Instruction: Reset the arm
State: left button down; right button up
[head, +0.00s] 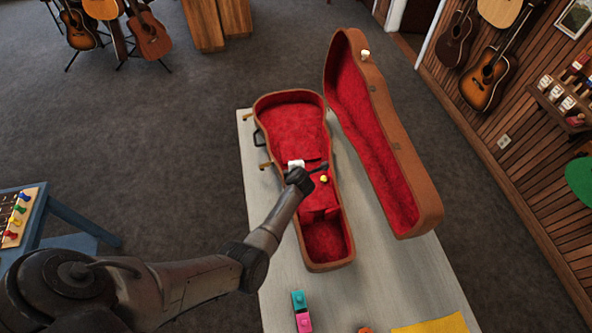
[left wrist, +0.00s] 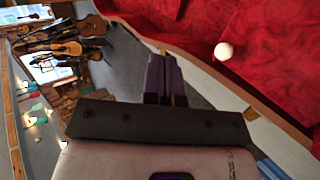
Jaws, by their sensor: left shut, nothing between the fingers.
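My left arm reaches in from the left in the head view, and its gripper (head: 320,168) is over the open brown instrument case (head: 262,128), above the red lining. In the left wrist view the gripper's purple fingers (left wrist: 163,72) are together and empty, beside the red lining (left wrist: 265,40). A small yellow round thing (head: 323,179) shows just below the gripper in the head view. A pale ball (left wrist: 223,51) shows against the lining in the left wrist view; I cannot tell whether it is the same thing. My right gripper is not in view.
The case lid (head: 400,150) stands open on the right. A blue stand (head: 62,215) is at left. Open floor lies left of the table.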

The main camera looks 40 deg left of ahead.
pick_arm(q)
notch_tip(320, 180, up, 7)
jog(key=p, duration=0.1)
jog(key=shift+s+a+f, duration=0.15)
jog(key=shift+a, duration=0.1)
